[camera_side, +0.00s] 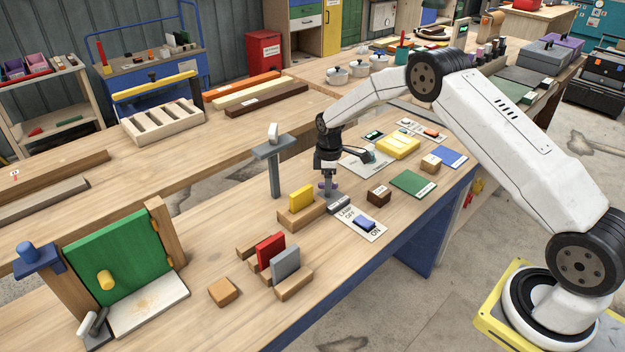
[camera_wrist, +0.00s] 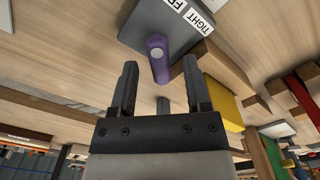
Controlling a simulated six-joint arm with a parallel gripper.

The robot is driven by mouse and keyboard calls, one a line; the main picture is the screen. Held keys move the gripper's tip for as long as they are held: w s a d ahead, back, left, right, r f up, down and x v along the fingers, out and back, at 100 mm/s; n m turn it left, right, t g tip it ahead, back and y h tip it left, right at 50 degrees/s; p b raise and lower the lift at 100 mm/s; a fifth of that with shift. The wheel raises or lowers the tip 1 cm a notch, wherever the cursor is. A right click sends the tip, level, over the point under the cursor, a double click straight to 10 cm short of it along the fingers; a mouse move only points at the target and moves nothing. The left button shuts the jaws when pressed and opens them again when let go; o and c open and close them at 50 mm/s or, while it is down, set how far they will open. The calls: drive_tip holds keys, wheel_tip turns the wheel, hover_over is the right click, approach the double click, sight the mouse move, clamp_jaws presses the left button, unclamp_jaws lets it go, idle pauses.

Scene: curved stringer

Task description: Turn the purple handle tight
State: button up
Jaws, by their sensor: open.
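The purple handle (camera_wrist: 157,57) is a short rounded lever on a grey block (camera_wrist: 150,22). A white label on the block reads "TIGHT" and, partly cut off, "FR". My gripper (camera_wrist: 160,64) is open, with one finger on each side of the handle's near end. Gaps show between the handle and both fingers, and I cannot tell whether either touches. In the side view, my gripper (camera_side: 328,190) points down at the grey block (camera_side: 339,204), and the handle is mostly hidden behind the fingers.
A yellow block (camera_side: 302,197) in a wooden holder stands close at the left of the gripper. A blue switch (camera_side: 364,223) on a labelled plate is in front. A grey T-shaped post (camera_side: 273,170) rises behind. A small brown box (camera_side: 379,195) sits to the right.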

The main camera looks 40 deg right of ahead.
drive_tip(key=shift+f, duration=0.3)
clamp_jaws()
